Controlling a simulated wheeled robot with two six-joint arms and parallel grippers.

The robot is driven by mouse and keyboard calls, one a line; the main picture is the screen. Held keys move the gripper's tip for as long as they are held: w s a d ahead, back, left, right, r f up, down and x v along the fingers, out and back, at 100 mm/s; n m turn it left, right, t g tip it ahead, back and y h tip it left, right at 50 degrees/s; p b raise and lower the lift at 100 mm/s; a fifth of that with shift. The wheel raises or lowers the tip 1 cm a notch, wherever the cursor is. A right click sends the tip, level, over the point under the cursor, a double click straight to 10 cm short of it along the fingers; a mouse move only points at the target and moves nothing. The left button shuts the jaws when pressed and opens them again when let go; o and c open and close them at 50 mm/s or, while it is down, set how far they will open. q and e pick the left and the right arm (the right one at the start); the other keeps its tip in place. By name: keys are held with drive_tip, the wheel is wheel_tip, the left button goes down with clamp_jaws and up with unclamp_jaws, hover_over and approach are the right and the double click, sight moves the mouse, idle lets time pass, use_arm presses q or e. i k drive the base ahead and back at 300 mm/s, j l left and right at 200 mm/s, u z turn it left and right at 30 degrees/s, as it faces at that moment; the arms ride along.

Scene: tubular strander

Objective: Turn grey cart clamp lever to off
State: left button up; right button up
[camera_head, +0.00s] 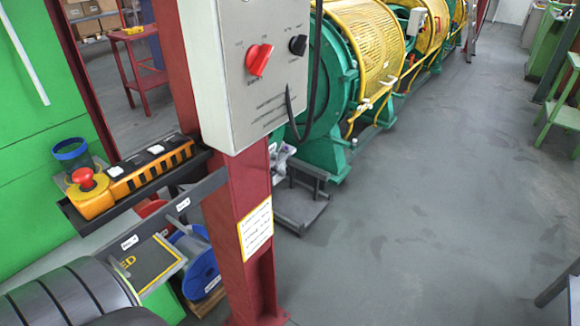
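No lever can be surely identified as the grey cart clamp lever. A short light-grey rod (177,226) sticks up from a dark grey rail (207,188) with small white labels, left of the red post. Its labels are too small to read. A low dark grey cart-like frame (303,207) stands on the floor behind the post, partly hidden by it; no clamp lever can be made out on it. Neither of my grippers can be recognised in the head view.
A grey control box (225,80) with a red knob (259,60) and a black knob (298,45) hangs on the red post (240,210). A yellow button box (125,178) with a red emergency stop sits left.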

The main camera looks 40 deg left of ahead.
sight(281, 173)
drive_tip(key=i+u, duration=0.35)
drive_tip(key=i, duration=0.15)
drive_tip(key=i+l+u, duration=0.35)
drive_tip(key=i, duration=0.15)
drive_tip(key=j+u, duration=0.1)
drive_tip(key=u, duration=0.7)
drive_tip(key=i+l, duration=0.15)
drive_tip(key=l, duration=0.2)
drive_tip(key=i+l+u, duration=0.1)
drive_tip(key=l, duration=0.25)
drive_tip(key=i+l, duration=0.25)
drive_tip(key=i+l+u, duration=0.15)
drive_tip(key=l, duration=0.3)
drive_tip(key=i+l, duration=0.15)
drive_tip(key=l, duration=0.2)
